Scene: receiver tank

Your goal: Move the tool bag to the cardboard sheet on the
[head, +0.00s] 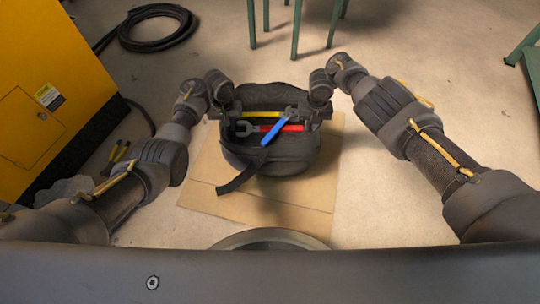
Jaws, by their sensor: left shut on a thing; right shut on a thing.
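The black tool bag (268,158) is in the middle of the head view, with its top open. Tools with yellow, red and blue handles show in it. The tan cardboard sheet (300,217) lies on the floor below the bag. I cannot tell whether the bag rests on the sheet or hangs just above it. My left gripper (222,112) is shut on the bag's left side near the rim. My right gripper (318,112) is shut on the bag's right side. The fingertips are small and partly hidden against the dark bag.
A yellow cabinet (45,90) stands at the left, with yellow-handled pliers (118,155) on the floor beside it. A coiled black hose (155,27) lies behind. Green legs (296,30) stand at the back. Floor at right is mostly clear.

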